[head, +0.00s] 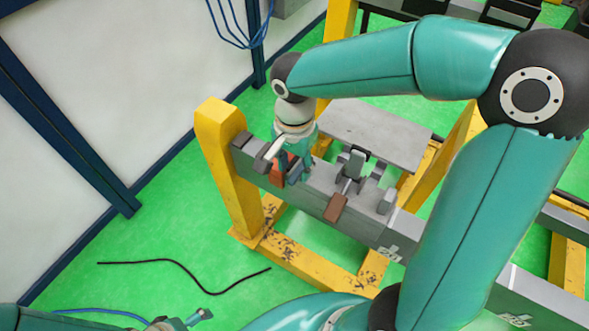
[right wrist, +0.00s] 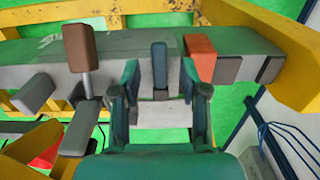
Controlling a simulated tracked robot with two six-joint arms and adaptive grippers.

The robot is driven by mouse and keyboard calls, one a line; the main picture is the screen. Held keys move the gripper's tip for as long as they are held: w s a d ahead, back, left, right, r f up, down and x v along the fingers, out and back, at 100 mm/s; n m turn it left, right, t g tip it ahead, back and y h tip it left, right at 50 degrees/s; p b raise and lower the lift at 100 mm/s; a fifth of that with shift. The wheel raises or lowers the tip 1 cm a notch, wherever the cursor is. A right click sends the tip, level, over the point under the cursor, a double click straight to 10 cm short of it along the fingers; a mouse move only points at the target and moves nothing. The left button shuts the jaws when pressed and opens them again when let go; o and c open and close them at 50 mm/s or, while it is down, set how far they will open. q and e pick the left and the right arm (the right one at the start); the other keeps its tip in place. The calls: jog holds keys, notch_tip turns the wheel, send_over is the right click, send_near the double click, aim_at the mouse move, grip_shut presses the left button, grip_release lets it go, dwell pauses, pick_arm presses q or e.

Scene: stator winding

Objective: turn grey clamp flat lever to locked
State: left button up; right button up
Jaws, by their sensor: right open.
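My right gripper (head: 296,178) is at the far-left end of the grey beam in the head view. It also shows in the right wrist view (right wrist: 160,88), open, one finger on either side of a narrow flat grey lever (right wrist: 159,62). There is a visible gap on both sides of the lever. In the head view the gripper largely hides this lever. An orange-red block (right wrist: 201,58) is just right of the right finger. It also shows in the head view (head: 279,170). My left gripper (head: 180,324) is only partly in view at the bottom edge.
A second clamp with a brown handle (right wrist: 78,46) stands left of the gripper; its handle also shows in the head view (head: 336,208). The beam (head: 310,198) rests on yellow supports (head: 222,160). A grey plate (head: 375,130) lies behind. A black cable (head: 185,268) is on the green floor.

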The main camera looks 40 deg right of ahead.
jog(key=shift+f, duration=1)
grip_shut()
